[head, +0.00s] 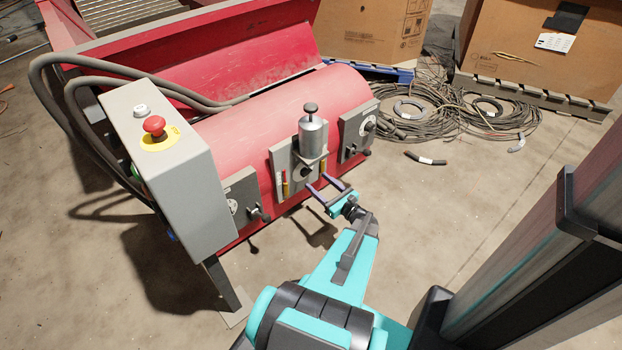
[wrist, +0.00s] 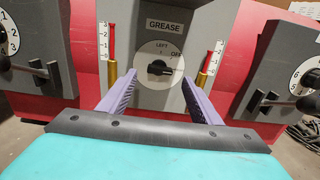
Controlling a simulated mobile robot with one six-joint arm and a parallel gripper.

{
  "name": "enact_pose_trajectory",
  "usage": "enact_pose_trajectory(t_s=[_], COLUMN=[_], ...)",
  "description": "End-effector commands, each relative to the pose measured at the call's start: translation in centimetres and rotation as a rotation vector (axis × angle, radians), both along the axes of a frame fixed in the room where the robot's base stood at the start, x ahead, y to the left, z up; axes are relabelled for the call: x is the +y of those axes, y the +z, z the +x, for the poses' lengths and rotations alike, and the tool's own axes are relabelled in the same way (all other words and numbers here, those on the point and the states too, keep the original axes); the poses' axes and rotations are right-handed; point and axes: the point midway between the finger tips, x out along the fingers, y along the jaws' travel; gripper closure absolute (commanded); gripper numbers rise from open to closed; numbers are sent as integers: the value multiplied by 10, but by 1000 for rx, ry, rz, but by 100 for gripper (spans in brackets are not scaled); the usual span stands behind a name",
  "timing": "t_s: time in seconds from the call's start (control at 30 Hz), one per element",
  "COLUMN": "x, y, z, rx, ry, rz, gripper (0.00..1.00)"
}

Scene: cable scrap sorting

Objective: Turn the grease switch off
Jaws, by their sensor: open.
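The grease switch (wrist: 159,70) is a black knob on a pale round dial under a GREASE label. LEFT and OFF are printed on the dial, OFF at the upper right. The knob lies roughly crosswise; which mark it points at is hard to tell. In the head view the switch (head: 305,172) sits low on the grey grease panel (head: 281,161), below a metal canister. My gripper (wrist: 159,80) is open and empty, its purple fingers on either side of the switch in the wrist view. In the head view my gripper (head: 323,183) is just in front of the panel, apparently apart from the knob.
Red and brass gauges (wrist: 112,60) flank the switch. Dial panels with levers stand left (head: 240,198) and right (head: 356,128). A grey control box (head: 165,165) with a red emergency button (head: 154,125) is at left. Cable coils (head: 415,110) lie on the floor behind.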

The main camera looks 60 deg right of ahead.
Motion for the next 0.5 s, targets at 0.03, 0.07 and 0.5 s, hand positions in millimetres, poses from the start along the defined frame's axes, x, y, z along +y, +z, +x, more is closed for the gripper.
enact_pose_trajectory(t_s=[0.03,0.07,0.5], x=[-2,-4,-16], y=[-2,-2,0], z=[7,11,48], rx=[-1,-1,0], ry=[3,3,1], rz=[-1,-1,0], gripper=[42,42,42])
